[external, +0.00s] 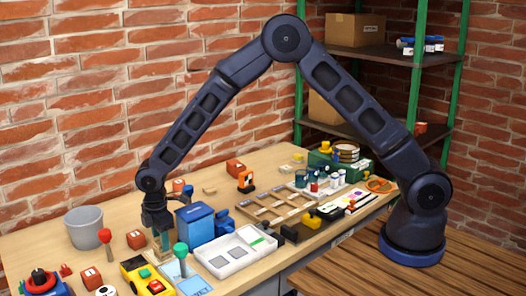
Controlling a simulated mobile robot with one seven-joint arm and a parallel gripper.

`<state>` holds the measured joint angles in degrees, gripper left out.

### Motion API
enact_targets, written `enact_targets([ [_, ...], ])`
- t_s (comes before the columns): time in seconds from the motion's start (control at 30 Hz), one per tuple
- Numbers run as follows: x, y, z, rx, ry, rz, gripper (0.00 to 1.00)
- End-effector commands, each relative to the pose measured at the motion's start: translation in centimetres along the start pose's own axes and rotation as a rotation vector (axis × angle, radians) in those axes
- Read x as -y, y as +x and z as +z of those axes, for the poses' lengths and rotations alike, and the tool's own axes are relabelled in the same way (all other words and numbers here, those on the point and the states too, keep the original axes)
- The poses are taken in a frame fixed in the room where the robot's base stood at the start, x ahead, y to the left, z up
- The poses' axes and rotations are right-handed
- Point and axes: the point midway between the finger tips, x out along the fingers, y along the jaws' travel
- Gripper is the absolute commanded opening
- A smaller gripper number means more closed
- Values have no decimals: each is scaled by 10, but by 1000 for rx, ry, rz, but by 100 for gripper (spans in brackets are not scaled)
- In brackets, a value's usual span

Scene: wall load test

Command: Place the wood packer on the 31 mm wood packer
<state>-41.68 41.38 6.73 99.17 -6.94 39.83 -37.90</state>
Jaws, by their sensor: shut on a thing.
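My gripper (158,226) hangs from the arm at the left part of the bench, pointing down. It is shut on a small, narrow, tan-and-greenish piece, likely the wood packer (163,241), just left of a blue box. The fingers cover part of this piece, and I cannot tell whether it touches anything below. The 31 mm wood packer cannot be made out for certain. A small flat tan piece (209,191) lies on the bench behind the gripper, but its size cannot be read.
The blue box (200,223) stands close right of my gripper. A green-knobbed post (181,255) stands in front, a red-brown block (136,239) and grey bucket (86,227) to the left. A white tray (240,262) and wooden divided tray (262,211) lie right. Bare bench shows behind.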

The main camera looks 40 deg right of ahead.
Motion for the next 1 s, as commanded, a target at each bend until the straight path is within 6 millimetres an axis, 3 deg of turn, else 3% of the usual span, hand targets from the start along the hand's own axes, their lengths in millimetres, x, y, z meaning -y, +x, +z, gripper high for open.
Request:
enact_targets([
  [0.2,0,3,0,0,0,0,16],
  [0.23,0,3,0,0,0,0,43],
  [0.3,0,2,0,0,0,0,57],
  [0.33,0,2,0,0,0,0,59],
  [0.7,0,-3,0,0,0,0,59],
  [1.0,-1,-52,0,-2,1,2,59],
])
